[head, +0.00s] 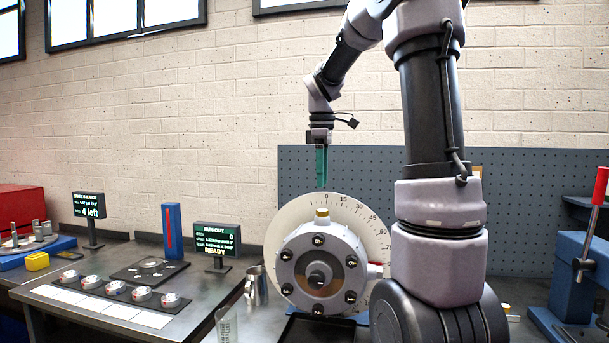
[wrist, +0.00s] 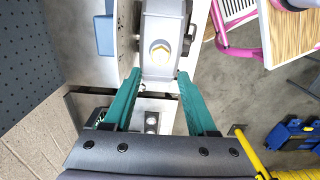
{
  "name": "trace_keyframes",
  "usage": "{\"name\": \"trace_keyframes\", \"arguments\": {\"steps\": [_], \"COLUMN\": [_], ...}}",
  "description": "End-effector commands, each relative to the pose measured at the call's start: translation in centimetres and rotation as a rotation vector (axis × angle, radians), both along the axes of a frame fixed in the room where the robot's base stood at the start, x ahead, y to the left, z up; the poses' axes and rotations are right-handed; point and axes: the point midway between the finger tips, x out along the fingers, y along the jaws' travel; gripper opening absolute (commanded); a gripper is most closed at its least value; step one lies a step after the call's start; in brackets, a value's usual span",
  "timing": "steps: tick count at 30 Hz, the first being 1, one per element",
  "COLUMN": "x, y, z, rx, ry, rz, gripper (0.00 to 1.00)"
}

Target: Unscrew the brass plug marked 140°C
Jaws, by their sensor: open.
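The brass plug (head: 321,213) sits upright on top of the round grey housing (head: 303,262), in front of a white graduated dial. No 140°C marking is legible. My gripper (head: 321,186) points down above the plug, with a gap between them. In the wrist view its two green fingers (wrist: 158,75) are apart, with nothing held between them.
The white dial (head: 270,232) stands directly behind the housing. A metal cup (head: 256,287) and a run-out display (head: 216,240) reading READY stand left. A blue press with a red handle (head: 601,186) is at right. My arm hides part of the bench.

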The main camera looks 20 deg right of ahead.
Motion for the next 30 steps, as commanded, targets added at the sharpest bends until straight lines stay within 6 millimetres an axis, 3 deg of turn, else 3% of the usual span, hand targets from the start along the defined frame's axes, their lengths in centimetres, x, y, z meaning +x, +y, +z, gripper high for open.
{"name": "trace_keyframes", "arguments": {"steps": [18, 30], "x": [-0.1, 0.0], "y": [0.0, 0.0], "z": [-6.9, -7.9], "rx": [0.0, 0.0], "ry": [0.001, 0.0], "rz": [0.001, -0.001], "gripper": [0.57, 0.57]}}
